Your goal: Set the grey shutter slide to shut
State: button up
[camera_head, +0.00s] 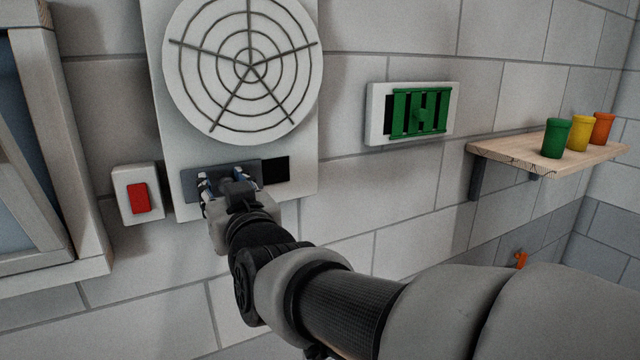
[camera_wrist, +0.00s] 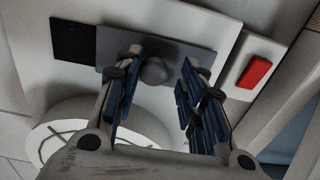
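The grey shutter slide (camera_head: 190,180) is a flat dark grey plate low on the white fan panel, with a black opening (camera_head: 275,170) uncovered at its right. In the wrist view, the slide (camera_wrist: 205,58) has a round grey knob (camera_wrist: 154,71), and the black opening (camera_wrist: 73,40) shows at the left. My gripper (camera_head: 224,184) is in front of the slide. In the wrist view, my gripper (camera_wrist: 160,62) is open, with one blue-padded finger on each side of the knob. A gap shows at the right finger; whether the left one touches is unclear. My gripper hides part of the slide in the head view.
A round fan grille (camera_head: 250,65) is above the slide. A red switch (camera_head: 139,198) on a white plate is to the left, near a window frame (camera_head: 85,150). A green louvre (camera_head: 420,112) is at right, then a wooden shelf (camera_head: 500,152) with green, yellow and orange cups.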

jog(key=shift+o, duration=0.4)
jog(key=shift+d, duration=0.15)
jog(key=v, duration=1.2)
jog(key=d+f+m+g+h+b, duration=0.1)
jog(key=d+f+h+b, duration=0.1)
jog(key=d+f+b, duration=0.3)
jog(key=d+f+g+h, duration=0.1)
jog(key=d+f, duration=0.1)
jog(key=f, duration=0.6)
jog(key=s+d+f+m+g+h+b, duration=0.2)
jog(key=s+d+f, duration=0.6)
jog(key=f, duration=0.4)
jog(key=s+d+f+m+g+h+b, duration=0.3)
jog(key=s+d+f+g+b, duration=0.3)
jog(key=d+f, duration=0.5)
jog(key=s+f+h+b, duration=0.1)
jog(key=s, duration=0.1)
jog(key=shift+s+d+g+h, duration=0.3)
jog(key=shift+s, duration=0.05)
